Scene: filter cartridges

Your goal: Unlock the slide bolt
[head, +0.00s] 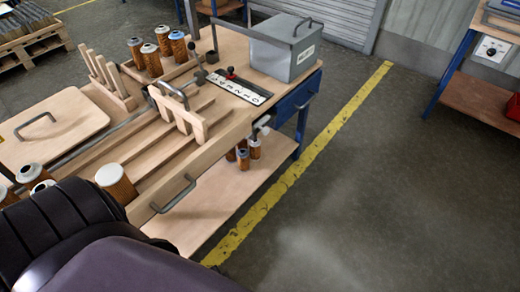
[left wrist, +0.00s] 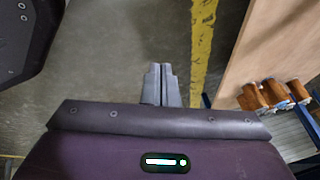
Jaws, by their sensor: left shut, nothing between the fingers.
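I cannot pick out the slide bolt for certain. A dark metal fitting with a round knob (head: 200,74) stands on the bench beside the wooden slotted gate (head: 178,112). A small grey and white fitting (head: 262,125) sits at the bench's front edge, left of the blue panel; its shape is too small to tell. In the left wrist view my left gripper (left wrist: 160,84) is shut and empty, with its fingers together above bare floor. It touches nothing there. The left gripper's fingers do not show in the head view, and my right gripper is in neither view.
A lettered plate with a red knob (head: 231,73) lies near a grey lidded box (head: 285,47). Cartridges (head: 177,46) stand on the bench; others (left wrist: 275,94) are on the lower shelf (left wrist: 262,45). A drawer handle (head: 173,194) projects forward.

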